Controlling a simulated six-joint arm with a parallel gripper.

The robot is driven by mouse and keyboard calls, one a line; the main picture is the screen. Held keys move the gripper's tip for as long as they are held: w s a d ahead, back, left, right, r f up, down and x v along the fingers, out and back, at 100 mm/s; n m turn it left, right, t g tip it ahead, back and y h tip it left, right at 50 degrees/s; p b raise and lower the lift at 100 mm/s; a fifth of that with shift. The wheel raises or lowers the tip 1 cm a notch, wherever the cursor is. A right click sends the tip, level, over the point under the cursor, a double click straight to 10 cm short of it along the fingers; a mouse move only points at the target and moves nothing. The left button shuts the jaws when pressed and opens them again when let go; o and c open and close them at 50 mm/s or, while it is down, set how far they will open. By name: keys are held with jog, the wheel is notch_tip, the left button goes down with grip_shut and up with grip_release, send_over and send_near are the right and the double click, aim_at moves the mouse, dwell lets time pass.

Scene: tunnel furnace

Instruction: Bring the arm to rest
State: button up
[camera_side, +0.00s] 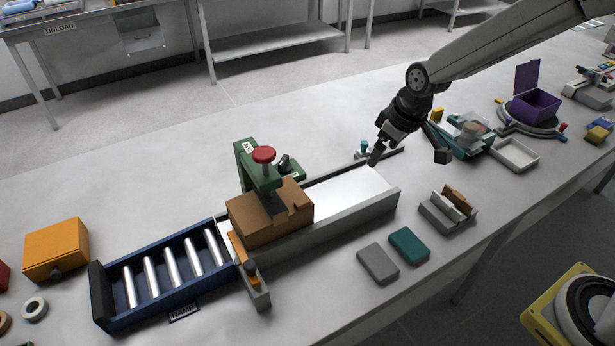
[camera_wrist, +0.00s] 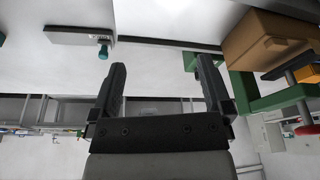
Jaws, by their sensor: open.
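My gripper (camera_side: 408,158) hangs at the end of my arm, which reaches in from the upper right in the side view. Its two dark fingers are spread wide with nothing between them. It is above the table, near the far right end of the pale channel (camera_side: 350,195), and apart from the things around it. In the wrist view, the open fingers of my gripper (camera_wrist: 162,70) have only pale surface and background between them. A brown block (camera_side: 262,225) sits at the channel's left part, under a green frame with a red knob (camera_side: 263,155).
A blue roller tray (camera_side: 205,297) adjoins the channel's left end. Grey (camera_side: 377,263) and teal (camera_side: 409,246) blocks lie in front. A slotted grey holder (camera_side: 435,218), a clear-lidded teal box (camera_side: 460,135) and a purple open box (camera_side: 533,104) stand right. The table behind the channel is mostly clear.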

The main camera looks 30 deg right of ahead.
jog(key=s+d+f+m, duration=0.1)
jog(key=s+d, duration=0.2)
jog(key=s, duration=0.4)
jog(key=s+d+m+h, duration=0.1)
jog(key=s+d+m, duration=0.1)
jog(key=s, duration=0.6)
jog(key=shift+s+d+f+m, duration=0.25)
jog(key=shift+d+f+m, duration=0.05)
jog(key=shift+d+f, duration=0.15)
